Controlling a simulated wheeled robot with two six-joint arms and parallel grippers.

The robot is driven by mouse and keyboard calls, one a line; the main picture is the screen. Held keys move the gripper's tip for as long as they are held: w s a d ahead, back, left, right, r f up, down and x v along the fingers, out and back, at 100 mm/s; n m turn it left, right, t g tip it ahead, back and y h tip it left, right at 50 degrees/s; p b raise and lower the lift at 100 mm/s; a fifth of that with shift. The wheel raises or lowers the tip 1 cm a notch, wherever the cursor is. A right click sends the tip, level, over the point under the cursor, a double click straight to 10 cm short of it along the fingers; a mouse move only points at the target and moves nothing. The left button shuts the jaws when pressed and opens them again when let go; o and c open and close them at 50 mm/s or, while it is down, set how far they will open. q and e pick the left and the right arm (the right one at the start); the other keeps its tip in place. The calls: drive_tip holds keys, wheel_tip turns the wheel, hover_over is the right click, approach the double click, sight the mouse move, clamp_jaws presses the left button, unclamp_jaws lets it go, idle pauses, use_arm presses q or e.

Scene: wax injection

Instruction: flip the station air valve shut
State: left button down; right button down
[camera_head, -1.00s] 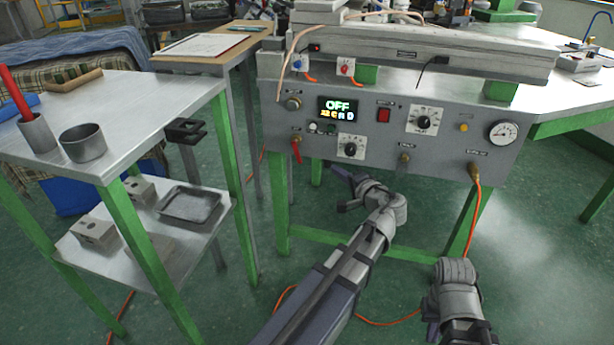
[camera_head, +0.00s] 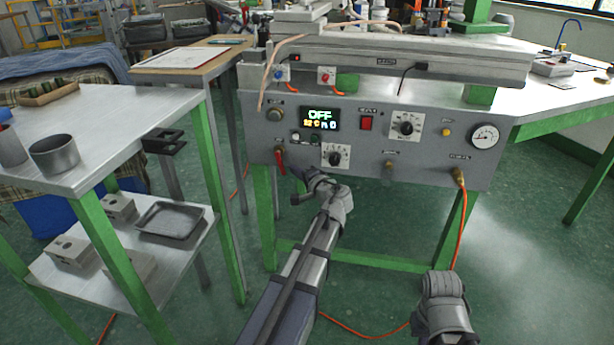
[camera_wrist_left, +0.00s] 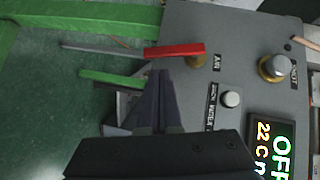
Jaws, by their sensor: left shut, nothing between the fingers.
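The station air valve has a red lever (camera_head: 281,162) at the lower left of the grey control panel, under a small fitting. The lever hangs down in the head view. In the wrist view the red lever (camera_wrist_left: 175,50) lies across the picture, by a brass fitting beside the AIR label. My left gripper (camera_head: 298,173) is shut and empty, just right of the lever and close to the panel's lower edge. In the wrist view its dark fingertips (camera_wrist_left: 160,77) are close to the lever; I cannot tell whether they touch. My right gripper is not visible; only its wrist shows.
The panel (camera_head: 365,172) also carries an OFF display (camera_head: 320,119), a red switch (camera_head: 366,123), dials and a gauge (camera_head: 485,135). A metal side table (camera_head: 125,105) with cups stands left. An orange hose (camera_head: 461,225) hangs at right. Green frame legs stand below the panel.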

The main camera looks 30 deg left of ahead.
sight(285, 172)
use_arm(q)
drive_tip(key=shift+s+a+f, duration=0.15)
drive_tip(key=shift+a+f, duration=0.05)
drive_tip(key=shift+a, duration=0.4)
drive_tip(key=b, duration=0.1)
drive_tip(key=a+f+b, duration=0.1)
drive_tip(key=b, duration=0.1)
drive_tip(key=shift+s+f+m+y, duration=0.15)
drive_tip(key=shift+f+m+y, duration=0.15)
drive_tip(key=shift+y, duration=0.1)
drive_tip(key=shift+a+r, duration=0.1)
drive_tip(key=shift+a, duration=0.15)
drive_tip(key=shift+d, duration=0.1)
